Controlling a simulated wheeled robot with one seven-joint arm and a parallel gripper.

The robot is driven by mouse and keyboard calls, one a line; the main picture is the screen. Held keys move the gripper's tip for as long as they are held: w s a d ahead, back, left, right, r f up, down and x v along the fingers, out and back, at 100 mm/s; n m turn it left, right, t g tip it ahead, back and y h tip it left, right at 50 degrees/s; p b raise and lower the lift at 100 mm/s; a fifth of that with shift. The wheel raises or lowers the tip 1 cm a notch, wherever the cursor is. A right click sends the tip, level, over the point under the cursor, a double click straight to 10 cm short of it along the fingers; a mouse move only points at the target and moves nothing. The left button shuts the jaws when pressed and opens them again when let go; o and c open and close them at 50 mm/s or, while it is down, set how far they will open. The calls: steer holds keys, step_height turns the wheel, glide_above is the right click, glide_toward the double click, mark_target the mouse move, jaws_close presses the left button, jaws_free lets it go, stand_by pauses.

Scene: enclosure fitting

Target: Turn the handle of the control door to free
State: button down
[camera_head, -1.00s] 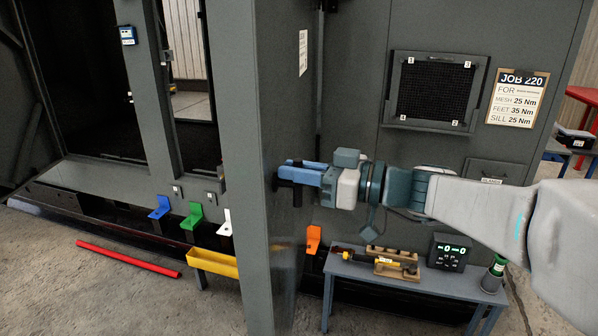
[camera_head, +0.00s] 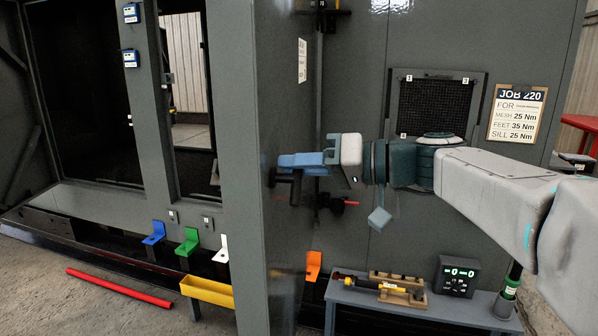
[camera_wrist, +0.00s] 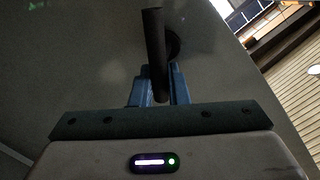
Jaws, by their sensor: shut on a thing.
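The control door is the tall grey panel (camera_head: 285,110) standing edge-on in the middle of the head view. Its dark handle (camera_wrist: 155,50) is a round bar in the wrist view, standing out from a round base on the grey face. My gripper (camera_wrist: 158,88) is shut on this handle, with a blue finger on each side of the bar. In the head view my gripper (camera_head: 285,161) reaches the door from the right. A dark piece of the handle (camera_head: 295,188) hangs below the fingers. The handle's marks, if any, are not visible.
A bench (camera_head: 440,310) at lower right carries a tool, a counter box (camera_head: 457,276) and a green-topped bottle. A red-tipped part (camera_head: 351,203) shows behind my wrist.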

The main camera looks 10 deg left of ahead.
steer(key=m, duration=0.1)
steer(key=m+g, duration=0.1)
steer(key=m, duration=0.1)
steer(key=m+p, duration=0.1)
steer(key=shift+w+f+m+h, duration=0.3)
steer(key=shift+w+m, duration=0.1)
steer(key=shift+f+m+g+p, duration=0.25)
steer(key=shift+m+g+p, duration=0.2)
steer(key=shift+m, duration=0.4)
steer(key=shift+f+m+g+p, duration=0.2)
steer(key=shift+m+g+p, duration=0.15)
steer(key=shift+m+p, duration=0.35)
steer(key=shift+f+m, duration=0.1)
steer(key=shift+m, duration=0.15)
steer(key=c, duration=1.5)
jaws_free()
steer(key=d+r, duration=0.1)
steer(key=d, duration=0.3)
steer(key=d+b, duration=0.1)
steer(key=d, duration=0.4)
steer(key=w+d+r, duration=0.1)
steer(key=d, duration=0.3)
steer(key=shift+d+r+b, duration=0.25)
steer(key=shift+r+b, duration=0.1)
